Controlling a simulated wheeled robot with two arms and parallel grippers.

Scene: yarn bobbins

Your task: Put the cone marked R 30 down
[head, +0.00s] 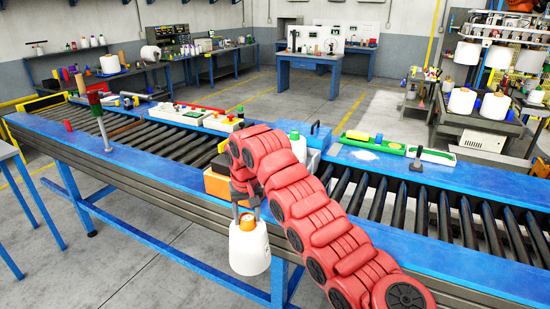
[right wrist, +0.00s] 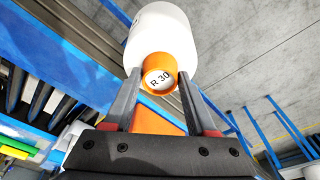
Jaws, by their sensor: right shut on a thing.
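The cone marked R 30 (head: 249,252) is white with an orange top and hangs upright below my right gripper (head: 245,206). In the right wrist view the label R 30 shows on the orange end of the cone (right wrist: 160,25). The two fingers of my right gripper (right wrist: 160,92) are shut on this orange end, one on each side. In the head view the cone is in front of the near side of the blue roller conveyor (head: 150,228), with grey floor seen around its lower part. My left gripper is not in view.
An orange box (head: 216,186) is on the conveyor just behind my right gripper. A stack light (head: 97,110) rises from the near rail at left. Bare rollers lie at right.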

